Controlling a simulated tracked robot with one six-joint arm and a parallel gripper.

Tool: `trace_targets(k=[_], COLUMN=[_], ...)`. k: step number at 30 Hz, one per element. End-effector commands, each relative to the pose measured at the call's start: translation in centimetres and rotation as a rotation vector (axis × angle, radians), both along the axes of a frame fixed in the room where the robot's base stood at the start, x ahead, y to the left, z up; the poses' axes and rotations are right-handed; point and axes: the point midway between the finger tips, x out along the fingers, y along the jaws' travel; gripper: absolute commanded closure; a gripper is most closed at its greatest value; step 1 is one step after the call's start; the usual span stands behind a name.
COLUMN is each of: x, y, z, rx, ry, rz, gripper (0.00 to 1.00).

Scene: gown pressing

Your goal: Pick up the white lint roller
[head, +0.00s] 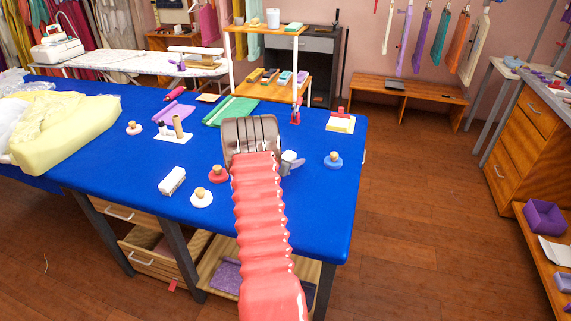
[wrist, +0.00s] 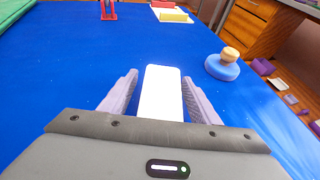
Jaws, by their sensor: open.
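A plain white block-like piece, which looks like the white lint roller (wrist: 163,93), lies between the fingers of my gripper (wrist: 160,78) in the wrist view. The grey fingers are apart, one on each side of it, with narrow gaps, so the gripper is open around it. Its far end reaches slightly past the fingertips. In the head view my red-sleeved arm hides most of my gripper (head: 286,163); a white end of the roller (head: 289,156) shows just right of the arm, low over the blue table (head: 320,210). Its near end is hidden.
A blue disc with a wooden knob (head: 333,160) stands to the right. A red disc with a knob (head: 218,174), a white one (head: 201,197) and a white box-like piece (head: 172,181) lie left of my arm. A red upright tool (head: 296,111) stands behind.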

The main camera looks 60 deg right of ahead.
Motion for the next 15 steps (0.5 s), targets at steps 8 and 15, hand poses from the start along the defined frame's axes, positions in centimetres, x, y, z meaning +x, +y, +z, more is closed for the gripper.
trace_targets(k=[8,15], x=[0.00,-0.01], y=[0.01,0.02], z=[0.02,0.02], rx=[0.000,0.000], ry=[0.000,0.000], rz=[0.000,0.000], gripper=[0.44,0.61])
